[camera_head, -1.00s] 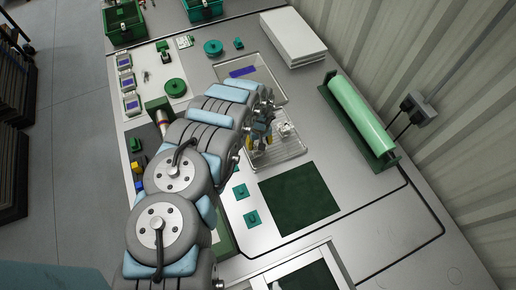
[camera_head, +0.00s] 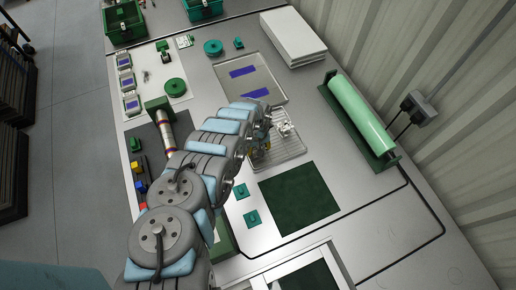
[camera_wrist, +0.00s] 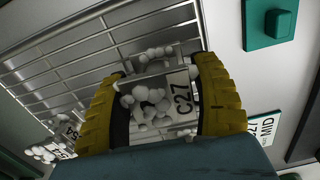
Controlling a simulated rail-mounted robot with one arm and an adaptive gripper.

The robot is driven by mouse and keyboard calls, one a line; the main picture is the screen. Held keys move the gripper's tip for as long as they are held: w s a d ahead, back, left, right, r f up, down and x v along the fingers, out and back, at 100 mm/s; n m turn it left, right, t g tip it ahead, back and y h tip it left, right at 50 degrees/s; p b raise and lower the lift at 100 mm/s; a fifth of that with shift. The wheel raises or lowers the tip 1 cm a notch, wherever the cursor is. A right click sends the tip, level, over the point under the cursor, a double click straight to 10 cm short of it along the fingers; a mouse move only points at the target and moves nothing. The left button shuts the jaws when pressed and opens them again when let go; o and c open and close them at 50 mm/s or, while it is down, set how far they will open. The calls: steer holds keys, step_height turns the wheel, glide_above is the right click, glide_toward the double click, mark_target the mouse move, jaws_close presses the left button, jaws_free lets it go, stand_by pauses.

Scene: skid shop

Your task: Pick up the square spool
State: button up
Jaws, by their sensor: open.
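My gripper (camera_wrist: 155,105) has yellow ridged fingers and is open over a wire rack (camera_wrist: 60,75). Between the fingers is a framed piece (camera_wrist: 182,92) with clustered white balls and a tag reading C27. I cannot tell whether the fingers touch it, or whether it is the square spool. A similar white-balled piece (camera_wrist: 62,140) lies at the lower left of the wrist view. In the head view my gripper (camera_head: 262,142) is low at the wire rack (camera_head: 290,152), partly hidden by my arm. A white lumpy piece (camera_head: 286,129) shows beside it.
Two teal square pieces (camera_head: 240,191) (camera_head: 252,217) lie near a dark green mat (camera_head: 299,198). A tray (camera_head: 271,76) with purple bars is behind the rack. A green roller (camera_head: 358,118) stands at right, white boards (camera_head: 291,38) at the back.

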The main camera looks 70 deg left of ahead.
steer(key=shift+f, duration=0.1)
jaws_close()
stand_by(0.5)
